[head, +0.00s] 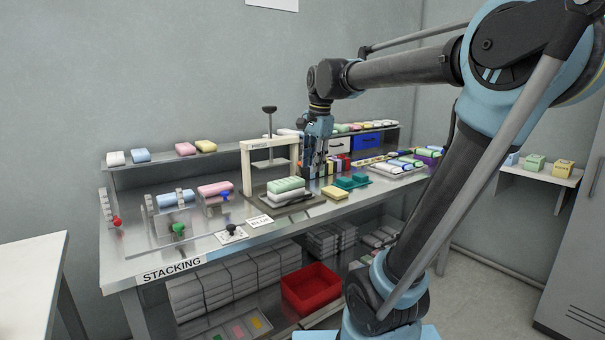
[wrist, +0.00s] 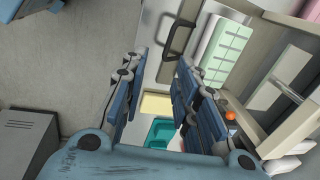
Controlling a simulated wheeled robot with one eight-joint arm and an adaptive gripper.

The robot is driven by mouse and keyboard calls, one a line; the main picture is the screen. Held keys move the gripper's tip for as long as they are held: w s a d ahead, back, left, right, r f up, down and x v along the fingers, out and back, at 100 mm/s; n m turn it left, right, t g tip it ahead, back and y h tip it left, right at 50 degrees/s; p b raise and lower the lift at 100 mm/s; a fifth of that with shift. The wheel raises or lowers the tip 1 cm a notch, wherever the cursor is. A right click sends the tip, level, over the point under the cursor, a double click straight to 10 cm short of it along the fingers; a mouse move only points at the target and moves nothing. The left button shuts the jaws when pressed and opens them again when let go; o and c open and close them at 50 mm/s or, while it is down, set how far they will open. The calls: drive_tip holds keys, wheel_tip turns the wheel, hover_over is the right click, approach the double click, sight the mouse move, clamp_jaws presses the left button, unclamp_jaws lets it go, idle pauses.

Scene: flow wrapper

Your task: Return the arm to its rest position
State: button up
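My arm reaches in from the right, over the steel table. In the head view my gripper (head: 315,165) points down behind and to the right of the cream press frame, above the table. In the wrist view my gripper (wrist: 160,68) has its two fingers apart with nothing between them, so it is open and empty.
The press (head: 246,165) holds a green-topped stack (head: 286,186), seen also in the wrist view (wrist: 230,45). A yellow block (head: 335,192) and teal pieces (head: 352,181) lie nearby. A back shelf (head: 190,158) carries wrapped packs. A red bin (head: 311,288) sits below.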

drive_tip(key=s+d+f+n, duration=0.5)
drive_tip(key=s+f, duration=0.4)
drive_tip(key=f, duration=0.3)
drive_tip(key=s+d+f+n+h, duration=0.1)
drive_tip(key=s+d+f+n, duration=0.4)
drive_tip(key=s+d+f, duration=0.3)
wheel_tip(320, 180, down, 4)
drive_tip(key=s, duration=0.2)
drive_tip(key=shift+s+f+n+t, duration=0.25)
drive_tip(key=shift+s+n+t, duration=0.05)
drive_tip(key=shift+w+f, duration=0.2)
drive_tip(key=shift+w, duration=0.25)
